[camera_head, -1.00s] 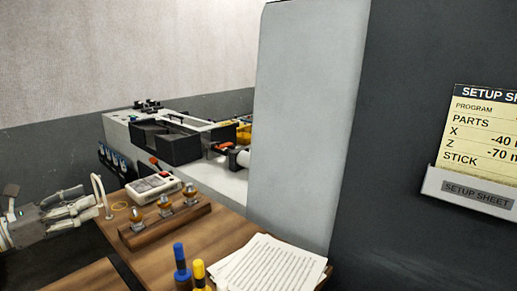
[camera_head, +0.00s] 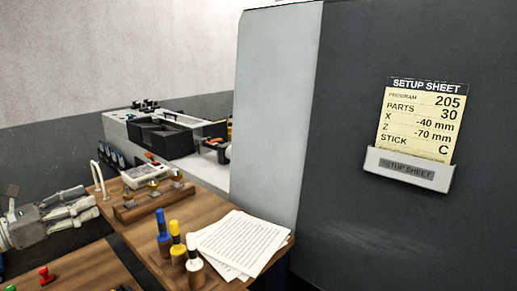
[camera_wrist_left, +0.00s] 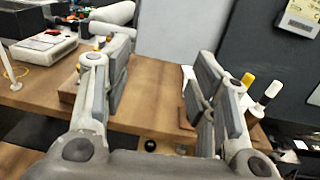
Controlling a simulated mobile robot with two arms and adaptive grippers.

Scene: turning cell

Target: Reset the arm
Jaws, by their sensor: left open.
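My left gripper (camera_head: 88,205) comes in from the left edge in the head view, beside the wooden table. In the left wrist view my left gripper (camera_wrist_left: 160,82) has its two fingers wide apart, with nothing between them but the tabletop and floor beyond. My right gripper is in neither view.
On the wooden table (camera_head: 205,208) are a wooden block with brass-coloured pieces (camera_head: 150,205), blue, yellow and white markers (camera_head: 176,246) and papers (camera_head: 240,243). A thin white hooked post (camera_head: 101,180) stands near my left gripper. A dark cabinet bears a setup sheet (camera_head: 420,118).

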